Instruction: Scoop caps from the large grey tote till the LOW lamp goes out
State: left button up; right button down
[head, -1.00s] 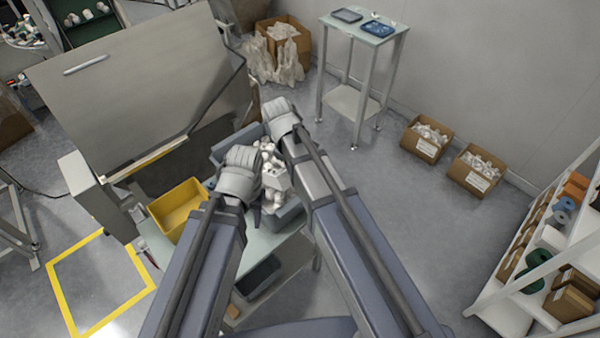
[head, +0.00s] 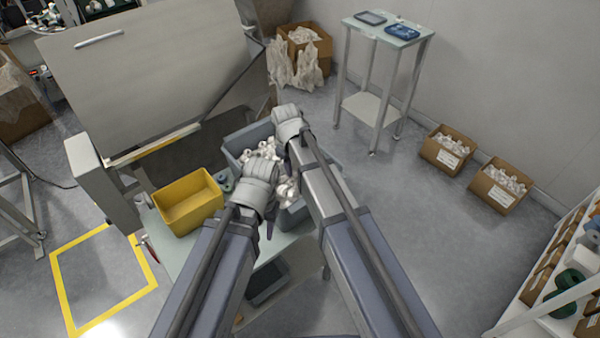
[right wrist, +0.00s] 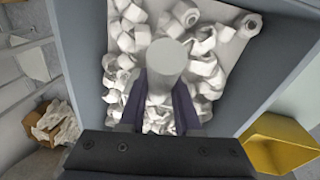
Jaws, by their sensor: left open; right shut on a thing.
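The large grey tote (head: 236,140) stands on a bench in front of the grey machine, with white caps (head: 262,150) in it. It fills most of the right wrist view (right wrist: 80,60), with many loose caps (right wrist: 128,45) inside. My right gripper (head: 288,122) is over the tote's far part. In the right wrist view its dark fingers (right wrist: 163,88) are shut on a pale round-ended handle (right wrist: 166,62); what lies below the handle is hard to tell. My left gripper (head: 260,178) is open over the tote's near left part, its fingertips mostly hidden. I cannot make out the LOW lamp.
A yellow bin (head: 188,205) stands left of the tote; it also shows in the right wrist view (right wrist: 283,150). The grey machine (head: 150,65) rises behind. A small table (head: 388,28) and cardboard boxes (head: 447,150) stand right; floor between is clear.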

jog(key=shift+w+a+f+b, duration=0.3)
jog(key=shift+w+f, duration=0.15)
jog(key=shift+f, duration=0.1)
jog(key=shift+w+a+r+t+y, duration=0.15)
jog(key=shift+w+a+t+y, duration=0.15)
jog(key=shift+t+y, duration=0.15)
jog(key=shift+w+a+r+t+y+p, duration=0.15)
jog(key=shift+r+t+y+p, duration=0.1)
jog(key=shift+r+t, duration=0.2)
jog(key=shift+w+a+r+t+y+p, duration=0.1)
jog(key=shift+w+r+t+y+p, duration=0.1)
jog(key=shift+r+t, duration=0.2)
jog(key=shift+t+y, duration=0.6)
jog(key=shift+t, duration=0.2)
jog(key=p+v, duration=0.2)
jog(key=v, duration=0.1)
jog(key=p+v, duration=0.2)
jog(key=v, duration=0.1)
jog(key=w+d+p+v, duration=0.1)
jog(key=p+v, duration=0.2)
jog(key=shift+s+d+r, duration=0.1)
jog(key=shift+s+r, duration=0.05)
jog(key=shift+r, duration=0.4)
pick_arm(q)
notch_tip(320, 180, up, 8)
jog(key=p, duration=0.1)
jog(key=shift+r+p, duration=0.15)
jog(key=shift+p, duration=0.15)
pick_arm(e)
jog(key=shift+v, duration=1.1)
